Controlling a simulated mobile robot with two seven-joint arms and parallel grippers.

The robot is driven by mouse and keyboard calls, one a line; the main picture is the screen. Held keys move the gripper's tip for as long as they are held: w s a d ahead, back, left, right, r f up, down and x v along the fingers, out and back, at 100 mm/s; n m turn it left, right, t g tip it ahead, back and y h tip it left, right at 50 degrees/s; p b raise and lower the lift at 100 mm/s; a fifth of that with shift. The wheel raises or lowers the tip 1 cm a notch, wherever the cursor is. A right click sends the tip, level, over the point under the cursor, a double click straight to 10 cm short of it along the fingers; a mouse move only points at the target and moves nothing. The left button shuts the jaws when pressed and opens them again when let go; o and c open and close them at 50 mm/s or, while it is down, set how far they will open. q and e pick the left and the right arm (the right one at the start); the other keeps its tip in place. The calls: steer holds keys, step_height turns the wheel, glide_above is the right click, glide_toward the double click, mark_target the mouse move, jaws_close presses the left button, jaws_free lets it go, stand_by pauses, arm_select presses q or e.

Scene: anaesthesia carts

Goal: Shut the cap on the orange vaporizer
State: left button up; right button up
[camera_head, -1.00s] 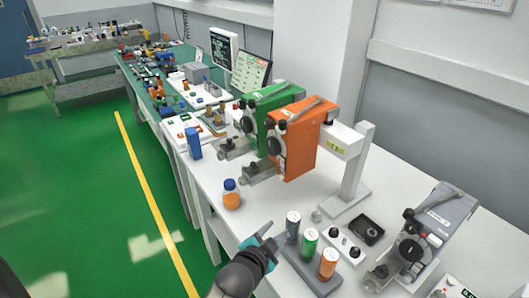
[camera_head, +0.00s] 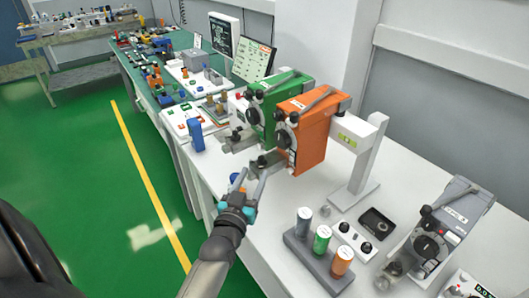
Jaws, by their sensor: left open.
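The orange vaporizer (camera_head: 313,137) hangs on a white stand beside the green vaporizer (camera_head: 268,105). A grey filler block (camera_head: 268,162) juts from its lower left side. I cannot tell a separate cap there or its position at this size. My left gripper (camera_head: 252,177) is open and empty. Its two fingers point up toward the filler block and appear just below and to the left of it in the picture. Contact cannot be made out. My right gripper is not in view.
A blue-capped bottle (camera_head: 233,178) is mostly hidden behind my left gripper. A rack (camera_head: 298,246) with three coloured cylinders stands in front. A blue block (camera_head: 196,134) stands at the left table edge.

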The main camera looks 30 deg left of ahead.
mark_target(262, 157)
arm_select(q)
steer(key=b+x, duration=0.1)
steer(key=x, duration=0.9)
steer(key=shift+w, duration=0.25)
jaws_close()
